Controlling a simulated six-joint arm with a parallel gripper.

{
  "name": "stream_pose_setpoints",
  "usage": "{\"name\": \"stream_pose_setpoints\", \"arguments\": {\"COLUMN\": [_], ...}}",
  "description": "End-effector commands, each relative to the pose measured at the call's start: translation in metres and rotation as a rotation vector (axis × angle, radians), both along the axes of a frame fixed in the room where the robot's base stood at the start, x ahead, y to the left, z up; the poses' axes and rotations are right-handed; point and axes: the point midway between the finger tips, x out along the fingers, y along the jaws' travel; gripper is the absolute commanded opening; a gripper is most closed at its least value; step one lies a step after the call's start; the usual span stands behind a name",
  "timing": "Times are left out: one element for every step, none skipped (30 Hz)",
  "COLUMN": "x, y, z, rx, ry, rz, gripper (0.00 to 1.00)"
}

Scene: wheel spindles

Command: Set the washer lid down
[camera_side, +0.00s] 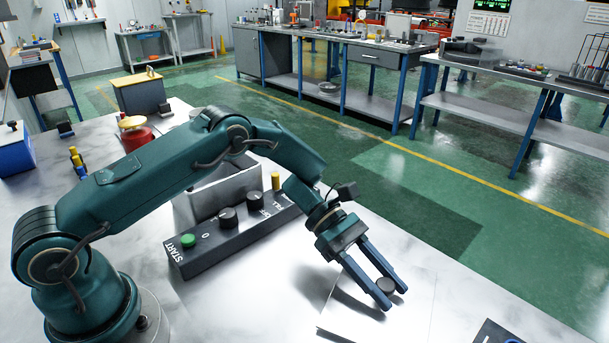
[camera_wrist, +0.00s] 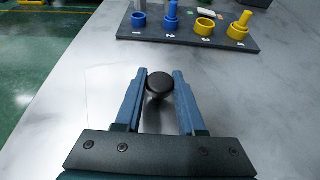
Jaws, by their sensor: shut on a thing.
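My gripper (camera_side: 384,294) reaches down low over the right part of the pale bench. Its two blue fingers are closed on a black round knob (camera_side: 386,285). The wrist view shows my gripper (camera_wrist: 159,88) with the same knob (camera_wrist: 159,82) between the fingertips and a short shiny stem below it. A pale flat panel, seemingly the washer lid (camera_side: 350,318), shows under the knob. It blends with the bench, so I cannot tell whether it touches the surface. The open-topped washer box (camera_side: 225,192) stands behind the control panel, partly hidden by my arm.
A dark control panel (camera_side: 218,238) with a green START button and black knobs lies left of my gripper. A dark board (camera_wrist: 188,34) with blue and yellow rings and spindles lies beyond the fingers. Bare bench (camera_wrist: 255,100) lies to the right in the wrist view.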

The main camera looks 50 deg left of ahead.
Motion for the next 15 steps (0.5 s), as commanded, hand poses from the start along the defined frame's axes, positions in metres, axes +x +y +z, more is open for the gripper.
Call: {"name": "stream_pose_setpoints", "arguments": {"x": [0.0004, 0.0004, 0.0004, 0.0004, 0.0003, 0.0003, 0.0003, 0.0002, 0.0002, 0.0001, 0.0, 0.0, 0.0, 0.0, 0.0], "y": [-0.0001, 0.0, 0.0, 0.0, 0.0, 0.0, 0.0001, 0.0001, 0.0001, 0.0001, 0.0002, 0.0002, 0.0002, 0.0002, 0.0002], "z": [0.0004, 0.0006, 0.0008, 0.0008, 0.0008, 0.0005, 0.0001, -0.0007, -0.002, -0.003, -0.0031, -0.0028, -0.0028, -0.0028, -0.0027], "rx": [-0.001, -0.001, -0.001, -0.001, -0.001, -0.001, -0.001, -0.001, -0.001, -0.001, 0.0, 0.0, 0.0, 0.0, 0.0], "ry": [-0.001, -0.001, -0.001, -0.001, -0.001, -0.001, 0.0, 0.0, 0.001, 0.001, 0.001, 0.001, 0.001, 0.001, 0.001], "rz": [0.001, 0.001, 0.001, 0.001, 0.001, 0.001, 0.001, 0.0, 0.0, 0.0, 0.0, 0.0, 0.0, 0.0, 0.0], "gripper": [0.0, 0.0, 0.0, 0.0, 0.0, 0.0, 0.0, 0.0, 0.0, 0.0, 0.5, 0.65, 0.69, 0.69, 0.69]}}
